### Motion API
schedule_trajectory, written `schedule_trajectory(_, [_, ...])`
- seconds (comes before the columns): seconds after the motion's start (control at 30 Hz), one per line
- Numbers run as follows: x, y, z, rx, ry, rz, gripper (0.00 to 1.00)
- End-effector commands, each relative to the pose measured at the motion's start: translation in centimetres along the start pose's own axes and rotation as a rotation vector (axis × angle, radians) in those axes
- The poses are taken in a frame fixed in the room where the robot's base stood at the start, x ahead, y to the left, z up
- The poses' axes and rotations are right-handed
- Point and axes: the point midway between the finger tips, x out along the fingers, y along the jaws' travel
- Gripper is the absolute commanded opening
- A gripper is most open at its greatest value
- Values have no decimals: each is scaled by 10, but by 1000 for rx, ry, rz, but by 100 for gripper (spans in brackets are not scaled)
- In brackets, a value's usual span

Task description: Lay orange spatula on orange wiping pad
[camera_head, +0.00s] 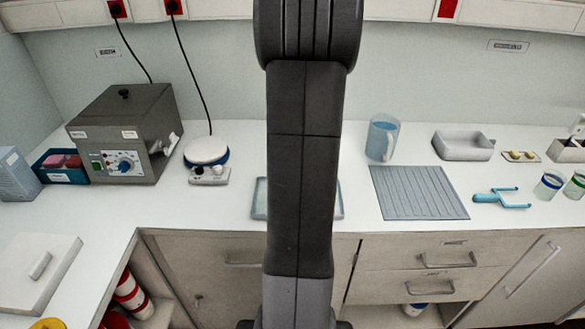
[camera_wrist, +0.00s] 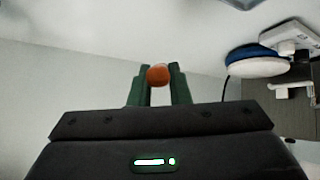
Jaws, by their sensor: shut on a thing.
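My gripper (camera_wrist: 159,72) shows in the wrist view, its two dark green fingers closed on a rounded orange end (camera_wrist: 158,75). This looks like the end of the orange spatula; the rest of it is hidden. In the head view my own arm stands upright across the middle and hides the gripper and what it holds. I see no orange wiping pad in either view; it may be behind the arm.
A shallow tray (camera_head: 260,210) is partly hidden behind my arm. To its right are a ribbed grey mat (camera_head: 418,192), a blue jug (camera_head: 382,138), a grey bin (camera_head: 463,146) and a blue tool (camera_head: 502,198). Left stand a white-topped round device (camera_head: 206,150) and a grey machine (camera_head: 122,130).

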Motion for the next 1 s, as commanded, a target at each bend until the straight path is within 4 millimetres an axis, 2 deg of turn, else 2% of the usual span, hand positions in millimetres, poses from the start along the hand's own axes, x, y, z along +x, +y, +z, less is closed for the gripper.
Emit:
schedule_trajectory(0.03, [12, -3, 12, 1, -1, -1, 0])
schedule_trajectory(0.1, [19, -4, 19, 1, -1, -1, 0])
schedule_trajectory(0.47, [34, -7, 34, 0, 0, -1, 0])
schedule_trajectory(0.7, [55, -11, 55, 0, 0, -1, 0])
schedule_trajectory(1.0, [55, -11, 54, 0, 0, 0, 0])
